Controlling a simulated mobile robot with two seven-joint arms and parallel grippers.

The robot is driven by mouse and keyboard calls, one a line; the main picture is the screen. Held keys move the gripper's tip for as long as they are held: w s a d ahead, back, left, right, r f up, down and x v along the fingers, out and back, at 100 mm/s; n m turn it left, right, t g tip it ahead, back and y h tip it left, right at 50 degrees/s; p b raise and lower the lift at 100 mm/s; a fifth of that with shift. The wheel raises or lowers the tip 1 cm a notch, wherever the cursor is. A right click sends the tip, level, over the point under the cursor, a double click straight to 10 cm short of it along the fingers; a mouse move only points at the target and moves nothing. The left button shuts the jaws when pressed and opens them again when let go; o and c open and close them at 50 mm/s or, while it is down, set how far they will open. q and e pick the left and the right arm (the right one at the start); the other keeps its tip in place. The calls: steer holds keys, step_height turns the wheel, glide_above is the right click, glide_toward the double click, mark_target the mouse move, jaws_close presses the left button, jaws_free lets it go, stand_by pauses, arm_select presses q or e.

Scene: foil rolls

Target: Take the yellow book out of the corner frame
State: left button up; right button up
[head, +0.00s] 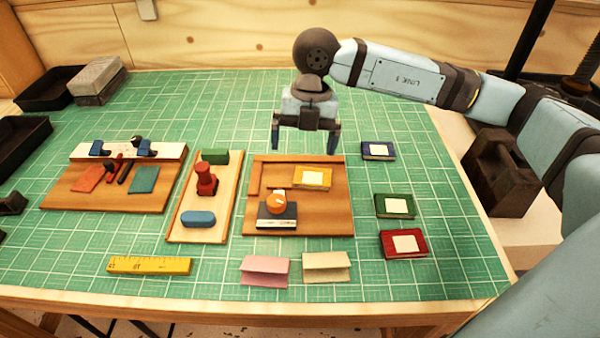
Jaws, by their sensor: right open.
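The yellow book (312,178), with a pale label, lies flat on a wooden board. The corner frame (254,178) is a raised wooden edge along the left and back of that board; the book lies inside it, apart from its left strip. A dark block with a white edge (277,216) and an orange round knob (276,203) stands in front of the book, at its left. My right gripper (305,145) is open and empty, pointing down above the back edge of the board, behind the book. My left gripper is not in view.
Blue (378,151), green (394,206) and red (403,244) books lie right of the board. A tray with a red stamp (206,183) stands at its left. Folded pink (265,270) and cream (326,266) cards stand in front. The mat's front right is clear.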

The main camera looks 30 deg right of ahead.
steer(key=w+d+r+m+h, duration=0.1)
steer(key=w+d+h, duration=0.1)
steer(key=d, duration=0.2)
glide_above(313, 173)
steer(key=shift+t, duration=0.4)
step_height(313, 173, down, 7)
steer(key=shift+s+f, duration=0.1)
steer(key=shift+s, duration=0.05)
steer(key=shift+f, duration=2.95)
steer(key=c, duration=0.7)
